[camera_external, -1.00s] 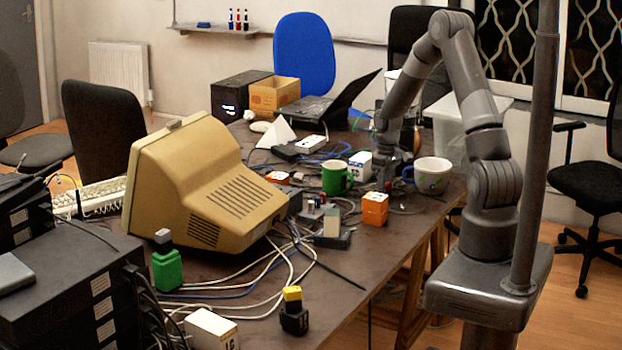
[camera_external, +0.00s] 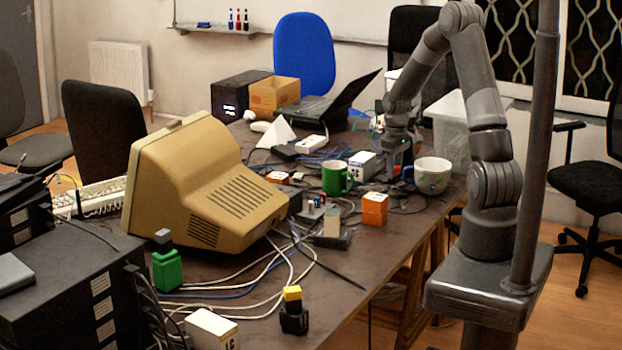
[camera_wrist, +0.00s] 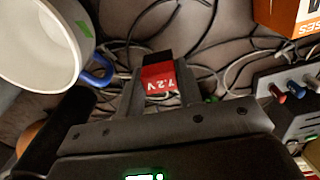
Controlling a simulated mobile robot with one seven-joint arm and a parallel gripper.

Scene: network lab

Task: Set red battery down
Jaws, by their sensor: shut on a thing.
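The red battery (camera_wrist: 158,82) has a black top and white "7.2V" lettering. In the wrist view it sits between the two fingers of my gripper (camera_wrist: 157,92), which is shut on it. In the external view my gripper (camera_external: 398,170) is low over the far right part of the table, between the green mug and the white mug. The battery is barely visible there. I cannot tell whether its underside touches the table.
The white mug (camera_external: 432,175), with a blue handle, is close beside my gripper; it also shows in the wrist view (camera_wrist: 40,45). A green mug (camera_external: 336,179), white box (camera_external: 362,165) and orange box (camera_external: 374,208) stand nearby. Loose cables (camera_wrist: 215,45) cover the tabletop.

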